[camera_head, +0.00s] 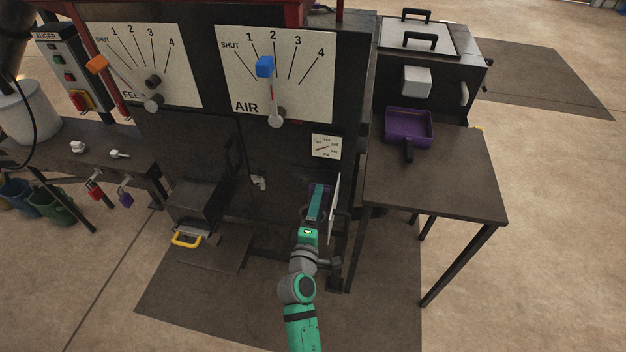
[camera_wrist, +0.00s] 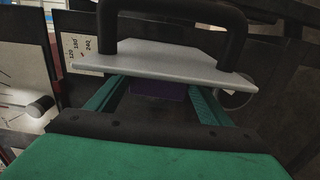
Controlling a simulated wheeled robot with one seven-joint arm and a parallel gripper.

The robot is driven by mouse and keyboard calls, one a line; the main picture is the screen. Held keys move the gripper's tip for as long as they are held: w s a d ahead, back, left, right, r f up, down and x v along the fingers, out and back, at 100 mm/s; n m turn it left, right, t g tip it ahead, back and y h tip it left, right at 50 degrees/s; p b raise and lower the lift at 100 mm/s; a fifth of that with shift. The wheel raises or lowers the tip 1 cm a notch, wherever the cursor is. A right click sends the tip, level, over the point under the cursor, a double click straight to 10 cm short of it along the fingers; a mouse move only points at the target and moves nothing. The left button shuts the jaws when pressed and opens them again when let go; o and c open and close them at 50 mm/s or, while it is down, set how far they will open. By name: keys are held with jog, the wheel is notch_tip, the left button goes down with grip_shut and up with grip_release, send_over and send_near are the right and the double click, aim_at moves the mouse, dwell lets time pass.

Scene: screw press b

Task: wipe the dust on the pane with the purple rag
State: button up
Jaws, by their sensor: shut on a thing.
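My gripper (camera_head: 316,200) reaches in low at the front of the dark press, right of centre. It is shut on the purple rag (camera_head: 321,187), which shows as a small patch at the fingertips. In the wrist view the rag (camera_wrist: 158,91) lies between the green fingers, partly hidden by a pale plate (camera_wrist: 165,63) with a black handle (camera_wrist: 172,16). In the head view a thin pale panel (camera_head: 334,203) stands nearly edge-on just right of the fingers; I take it as the same plate. I cannot tell whether the rag touches it. The pane's glass and dust are not distinguishable.
Two dial boards (camera_head: 300,95) face me above the gripper. A side table (camera_head: 455,180) at right holds a purple pan (camera_head: 408,112) with a dark handle. Open floor lies at far right.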

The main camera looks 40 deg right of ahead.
aim_at(309, 201)
jog(key=shift+f, duration=0.1)
jog(key=shift+w+a+f, duration=0.2)
jog(key=shift+a+f, duration=0.6)
jog(key=shift+a, duration=0.3)
jog(key=shift+w+a+f, duration=0.15)
jog(key=shift+a+f, duration=0.65)
jog(key=shift+a, duration=0.3)
jog(key=x, duration=0.6)
jog(key=shift+w+d, duration=0.15)
jog(key=shift+d, duration=0.1)
jog(key=shift+w+d+r, duration=0.2)
jog(key=shift+r, duration=3.25)
jog(key=shift+w+d, duration=0.35)
jog(key=shift+d, duration=0.05)
jog(key=shift+f, duration=0.1)
